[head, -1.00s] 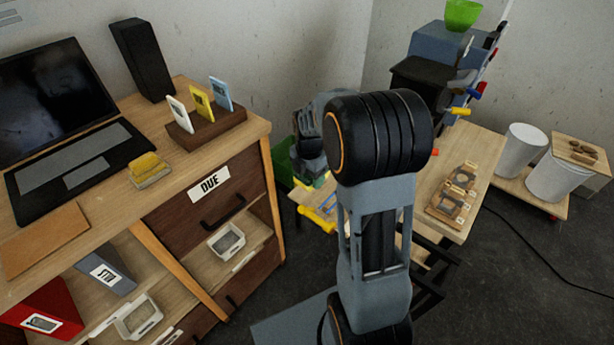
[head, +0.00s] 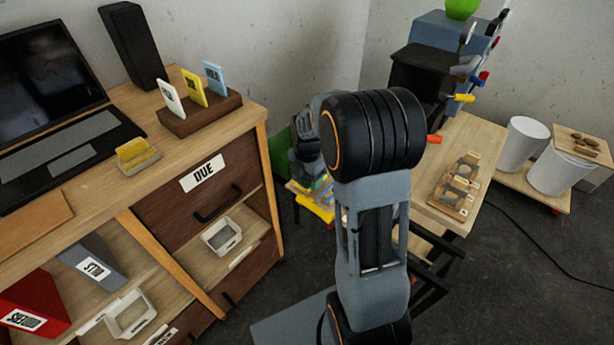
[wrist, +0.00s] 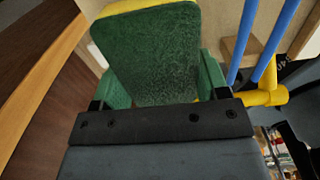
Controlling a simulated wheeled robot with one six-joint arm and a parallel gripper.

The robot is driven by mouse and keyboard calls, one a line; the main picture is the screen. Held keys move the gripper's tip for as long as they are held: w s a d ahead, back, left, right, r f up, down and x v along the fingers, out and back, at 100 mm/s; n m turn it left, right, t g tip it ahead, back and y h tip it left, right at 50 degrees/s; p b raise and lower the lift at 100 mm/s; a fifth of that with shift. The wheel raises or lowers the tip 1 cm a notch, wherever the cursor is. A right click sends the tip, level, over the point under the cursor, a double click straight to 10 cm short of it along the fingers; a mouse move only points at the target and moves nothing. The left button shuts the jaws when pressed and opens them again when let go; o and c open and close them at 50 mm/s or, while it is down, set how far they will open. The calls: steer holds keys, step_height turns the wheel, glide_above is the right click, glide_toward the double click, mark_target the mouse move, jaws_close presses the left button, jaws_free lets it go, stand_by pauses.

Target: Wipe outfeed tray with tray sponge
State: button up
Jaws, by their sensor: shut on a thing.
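The tray sponge (wrist: 150,55), with a rough green face and yellow edges, fills the upper middle of the wrist view. My gripper (wrist: 158,80) is shut on it, with a green finger on each side. In the head view my gripper (head: 308,168) is low behind my own arm, beside the desk's right end, and a bit of green and yellow shows at its tip. I cannot pick out the outfeed tray for certain. A pale wooden surface (wrist: 225,18) lies beyond the sponge in the wrist view; I cannot tell whether they touch.
Blue rods with a yellow fitting (wrist: 262,97) are close right of my gripper. The desk (head: 262,125) with drawers stands left. A wooden bench (head: 478,135) with wooden fixtures and white bins (head: 528,135) are right. A black cable lies on the floor.

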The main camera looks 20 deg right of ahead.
steer(key=shift+f+b, duration=0.7)
steer(key=shift+f, duration=0.3)
stand_by(0.5)
steer(key=shift+d, duration=0.1)
steer(key=shift+w+d+p, duration=0.25)
steer(key=shift+w+d, duration=0.3)
steer(key=shift+d, duration=0.65)
steer(key=shift+w+d+p, duration=0.25)
steer(key=shift+w+d, duration=0.3)
steer(key=shift+d, duration=0.6)
steer(key=shift+w+d+p, duration=0.25)
steer(key=shift+w+d, duration=0.3)
steer(key=shift+d, duration=0.65)
steer(key=shift+s+a+r, duration=0.1)
steer(key=shift+s+a, duration=0.15)
steer(key=shift+a, duration=0.35)
steer(key=shift+s+a+f, duration=0.1)
steer(key=shift+s+a, duration=0.2)
steer(key=shift+a, duration=0.3)
steer(key=shift+s+a+r, duration=0.1)
steer(key=shift+s+a, duration=0.15)
steer(key=shift+a, duration=0.35)
steer(key=shift+a, duration=0.1)
steer(key=shift+s+a+f, duration=0.1)
steer(key=shift+s+a, duration=0.35)
steer(key=shift+a, duration=0.45)
steer(key=shift+s+a+f, duration=0.1)
steer(key=shift+s+a, duration=0.35)
steer(key=shift+a, duration=0.4)
